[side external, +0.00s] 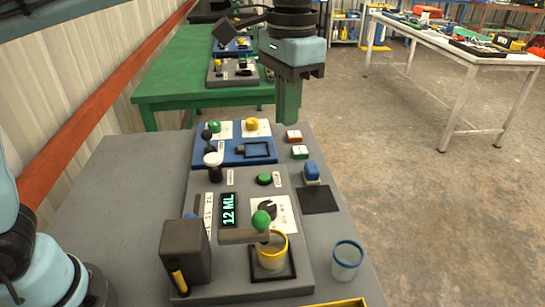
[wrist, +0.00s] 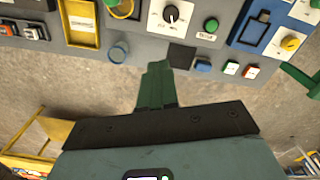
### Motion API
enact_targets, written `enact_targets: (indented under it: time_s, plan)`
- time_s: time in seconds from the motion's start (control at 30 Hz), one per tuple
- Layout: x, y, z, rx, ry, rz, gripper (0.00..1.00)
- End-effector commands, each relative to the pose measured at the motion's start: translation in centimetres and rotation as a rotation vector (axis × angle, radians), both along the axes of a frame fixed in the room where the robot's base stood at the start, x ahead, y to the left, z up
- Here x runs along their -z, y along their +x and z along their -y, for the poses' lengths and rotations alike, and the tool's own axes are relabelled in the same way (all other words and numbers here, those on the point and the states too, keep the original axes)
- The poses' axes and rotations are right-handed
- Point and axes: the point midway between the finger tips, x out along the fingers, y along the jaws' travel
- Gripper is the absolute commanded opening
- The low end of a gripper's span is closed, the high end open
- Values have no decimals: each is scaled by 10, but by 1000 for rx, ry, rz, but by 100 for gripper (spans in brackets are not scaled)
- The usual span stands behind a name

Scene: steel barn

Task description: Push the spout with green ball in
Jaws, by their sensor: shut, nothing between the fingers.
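The spout (side external: 238,237) is a grey bar with a green ball (side external: 261,219) on top. It reaches right from a dark box (side external: 184,252) on the grey panel, over a yellow-rimmed cup (side external: 271,255), in the side view. My gripper (side external: 288,115) has green fingers, shut with nothing between them. It hangs in the air beyond the grey panel, well apart from the spout, near the blue panel. In the wrist view the shut fingers (wrist: 157,72) point toward a black square pad (wrist: 181,54). The spout is not clearly visible in that view.
The grey panel also carries a "12 ML" display (side external: 228,209), a dial (side external: 268,211) and a green button (side external: 264,179). A blue-rimmed cup (side external: 346,260) stands right of it. The blue panel (side external: 236,158) with knobs lies behind. Bare table shows at left.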

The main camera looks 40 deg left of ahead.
Motion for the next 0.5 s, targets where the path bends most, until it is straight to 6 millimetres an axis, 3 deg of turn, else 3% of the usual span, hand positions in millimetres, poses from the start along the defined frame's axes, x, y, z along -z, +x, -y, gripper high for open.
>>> enact_targets:
  time_s: [0.03,0.23,0.5]
  plan:
    - [-2,2,16,30,16,-35,0]
    - [-2,-3,60,122,84,-161,0]
    - [1,-14,86,180,139,-245,0]
